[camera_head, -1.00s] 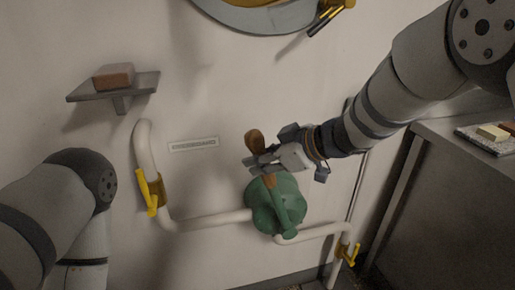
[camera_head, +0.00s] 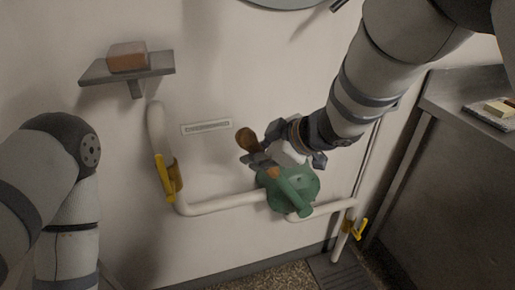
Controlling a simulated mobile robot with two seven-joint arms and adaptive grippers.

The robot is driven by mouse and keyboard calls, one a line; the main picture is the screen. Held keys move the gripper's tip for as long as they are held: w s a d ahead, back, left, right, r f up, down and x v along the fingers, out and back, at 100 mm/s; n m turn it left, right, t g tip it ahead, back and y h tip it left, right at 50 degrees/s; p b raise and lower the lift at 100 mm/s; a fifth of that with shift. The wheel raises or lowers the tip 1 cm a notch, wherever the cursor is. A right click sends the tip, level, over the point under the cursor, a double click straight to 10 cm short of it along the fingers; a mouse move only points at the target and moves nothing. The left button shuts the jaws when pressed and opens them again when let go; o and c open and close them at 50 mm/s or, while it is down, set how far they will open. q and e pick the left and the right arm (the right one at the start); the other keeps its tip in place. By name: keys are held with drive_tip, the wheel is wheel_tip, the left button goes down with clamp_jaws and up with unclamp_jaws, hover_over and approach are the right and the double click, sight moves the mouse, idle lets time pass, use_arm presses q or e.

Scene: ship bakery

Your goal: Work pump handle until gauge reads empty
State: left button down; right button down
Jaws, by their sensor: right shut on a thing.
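The green pump (camera_head: 313,184) is mounted low on the wall between white pipes. Its handle tilts up and to the left from a green lower end (camera_head: 303,207) to a brown knob (camera_head: 247,140). My right gripper (camera_head: 265,160) is shut on the handle just below the knob, and its fingers hide part of the lever. A round wall fixture (camera_head: 285,3), perhaps the gauge, shows only its lower rim at the top edge, so no reading can be seen. My left arm comes in at the left, but its gripper is out of view.
A yellow valve lever (camera_head: 163,178) is on the left pipe and another (camera_head: 361,230) on the right pipe. A wall shelf (camera_head: 150,69) holds a brown block (camera_head: 127,56). A metal counter (camera_head: 450,140) stands at the right.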

drive_tip(key=shift+s+a+f, duration=0.1)
drive_tip(key=shift+s+f, duration=0.05)
drive_tip(key=shift+f, duration=0.05)
drive_tip(key=c, duration=1.3)
unclamp_jaws()
drive_tip(key=shift+a, duration=0.1)
drive_tip(key=shift+r, duration=0.2)
drive_tip(key=v, duration=1.1)
drive_tip(key=shift+d, duration=0.35)
drive_tip(key=shift+s+r, duration=0.1)
drive_tip(key=shift+r, duration=0.05)
